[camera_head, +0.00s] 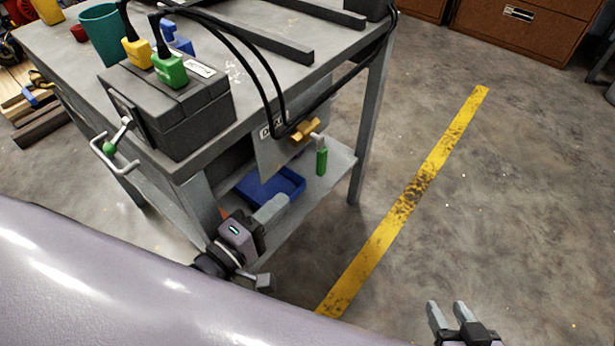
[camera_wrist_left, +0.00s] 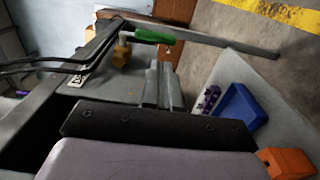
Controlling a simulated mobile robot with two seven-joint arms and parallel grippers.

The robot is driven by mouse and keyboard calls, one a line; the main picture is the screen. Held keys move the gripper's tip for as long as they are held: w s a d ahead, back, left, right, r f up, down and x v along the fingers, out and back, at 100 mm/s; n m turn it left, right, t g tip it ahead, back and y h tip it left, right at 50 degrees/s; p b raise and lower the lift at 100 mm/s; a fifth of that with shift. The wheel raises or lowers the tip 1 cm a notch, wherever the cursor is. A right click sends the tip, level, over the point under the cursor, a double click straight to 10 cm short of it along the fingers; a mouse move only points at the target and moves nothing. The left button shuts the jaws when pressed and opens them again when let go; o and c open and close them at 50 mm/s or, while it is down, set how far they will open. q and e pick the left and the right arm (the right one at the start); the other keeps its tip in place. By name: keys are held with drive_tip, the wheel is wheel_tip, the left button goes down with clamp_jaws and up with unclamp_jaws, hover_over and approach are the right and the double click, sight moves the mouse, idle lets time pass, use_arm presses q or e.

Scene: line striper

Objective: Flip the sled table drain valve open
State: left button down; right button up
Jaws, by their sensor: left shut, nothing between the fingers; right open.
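The drain valve has a brass-yellow body (camera_head: 304,131) on a grey plate below the table's edge, beside a label (camera_head: 271,129) that seems to read DRAIN. Its green lever handle (camera_head: 321,162) hangs down in the head view. In the left wrist view the valve body (camera_wrist_left: 122,55) and green handle (camera_wrist_left: 155,37) are beyond my fingertips. My left gripper (camera_head: 276,206) is shut and empty, below and left of the handle, apart from it; its fingers also show in the left wrist view (camera_wrist_left: 162,80). My right gripper (camera_head: 447,306) is open and empty over the floor at lower right.
A blue tray (camera_head: 290,184) sits on the lower shelf (camera_head: 338,167) under the valve. Black cables (camera_head: 268,75) loop over the table edge near it. An orange block (camera_wrist_left: 287,162) shows in the wrist view. The floor right of the table is clear, with a yellow stripe (camera_head: 385,232).

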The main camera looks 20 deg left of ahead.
sight(318, 168)
use_arm(q)
drive_tip(key=b+x, duration=0.1)
drive_tip(key=x, duration=0.7)
drive_tip(key=shift+f+b, duration=0.1)
drive_tip(key=shift+b, duration=0.25)
drive_tip(key=shift+w+d, duration=0.15)
drive_tip(key=shift+w, duration=0.4)
use_arm(e)
drive_tip(key=shift+w+a+r+t+y, duration=0.3)
drive_tip(key=shift+w+a+r, duration=0.3)
drive_tip(key=shift+a+r, duration=0.2)
drive_tip(key=shift+f, duration=0.1)
